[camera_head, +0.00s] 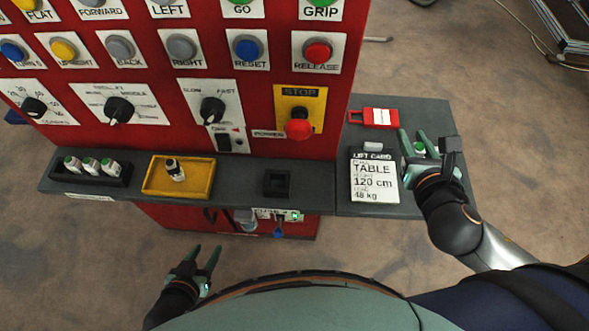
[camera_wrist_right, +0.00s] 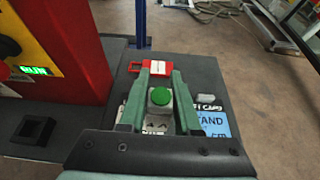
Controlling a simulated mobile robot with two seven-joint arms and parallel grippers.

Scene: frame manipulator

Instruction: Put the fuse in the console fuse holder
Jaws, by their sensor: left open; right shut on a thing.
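My right gripper (camera_head: 413,135) is shut on a small pale block with a round green top, which looks like a fuse (camera_wrist_right: 159,99). It holds the fuse above the grey side shelf, right of the white card. A black square socket (camera_head: 277,183), which looks like the console fuse holder, sits on the grey ledge and looks empty. It also shows at the left of the right wrist view (camera_wrist_right: 33,130). My left gripper (camera_head: 206,252) is open and empty, low in front of the console, away from the ledge.
A black tray (camera_head: 62,178) holds several similar green-topped pieces. A yellow tray (camera_head: 201,189) holds one dark-topped piece. A lift card (camera_head: 374,183) and a red tag (camera_head: 375,117) lie on the side shelf (camera_head: 432,112). The red console (camera_head: 255,111) with knobs and buttons rises behind the ledge.

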